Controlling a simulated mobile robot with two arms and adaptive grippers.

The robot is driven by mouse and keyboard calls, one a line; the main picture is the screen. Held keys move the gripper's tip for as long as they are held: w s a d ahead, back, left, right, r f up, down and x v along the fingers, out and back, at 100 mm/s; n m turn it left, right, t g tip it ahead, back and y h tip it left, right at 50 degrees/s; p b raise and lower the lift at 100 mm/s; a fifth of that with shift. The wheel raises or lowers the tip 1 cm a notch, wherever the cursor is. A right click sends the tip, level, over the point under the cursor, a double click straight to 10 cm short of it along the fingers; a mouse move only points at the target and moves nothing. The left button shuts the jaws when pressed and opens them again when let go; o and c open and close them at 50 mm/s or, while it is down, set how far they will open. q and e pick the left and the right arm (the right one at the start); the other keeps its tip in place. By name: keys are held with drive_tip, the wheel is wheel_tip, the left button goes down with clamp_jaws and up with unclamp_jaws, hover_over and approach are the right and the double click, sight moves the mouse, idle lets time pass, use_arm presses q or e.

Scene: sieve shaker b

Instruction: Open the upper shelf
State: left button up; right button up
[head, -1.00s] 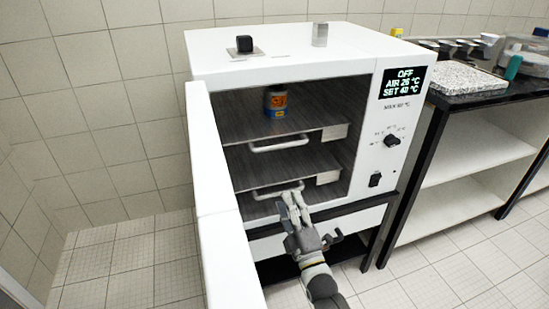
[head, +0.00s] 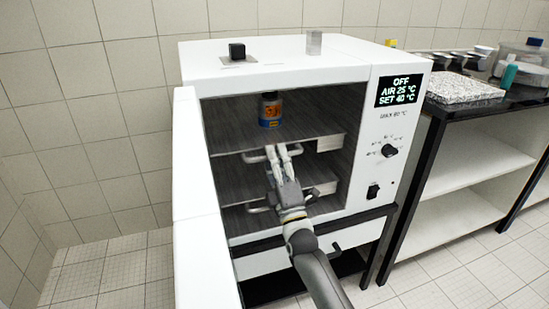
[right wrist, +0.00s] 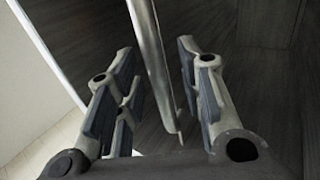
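The upper shelf (head: 228,118) is a dark plate inside the white oven, with a pale bar handle (head: 250,158) along its front. An orange and blue container (head: 270,110) stands on it. My right gripper (head: 277,152) is in front of this handle and hides part of it. In the right wrist view the handle bar (right wrist: 150,62) runs between the open fingers of my right gripper (right wrist: 155,75), with gaps on both sides. My left gripper is in neither view.
The oven door (head: 200,225) stands open on the left. A lower shelf (head: 228,182) with its own handle (head: 256,211) lies below. The control panel (head: 394,130) is on the right, beside a dark-topped bench (head: 490,108).

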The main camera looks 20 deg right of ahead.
drive_tip(key=shift+w+r, duration=0.15)
drive_tip(key=shift+w, duration=0.15)
clamp_jaws()
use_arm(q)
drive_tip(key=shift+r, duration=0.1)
use_arm(e)
drive_tip(key=shift+s, duration=0.1)
